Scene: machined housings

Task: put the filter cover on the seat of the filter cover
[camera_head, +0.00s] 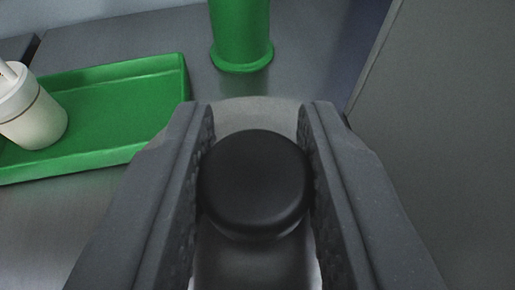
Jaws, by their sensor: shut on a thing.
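A round black cap, which I take to be the filter cover (255,184), sits between the two fingers of my gripper (256,150). The fingers touch it on its left and right sides, and its smooth domed top faces the camera. A smooth grey rounded surface (257,106) shows behind the cap, and grey also shows below it. I cannot tell whether this is the housing with the seat, or whether the cap touches it. The cap hides whatever is directly beneath it.
A green tray (120,148) lies at the left, with a white bottle-like part (38,118) tilted in it. A green cylinder with a flared foot (241,40) stands beyond the gripper. A grey panel (450,130) rises at the right. Bare grey bench (120,35) shows behind the tray.

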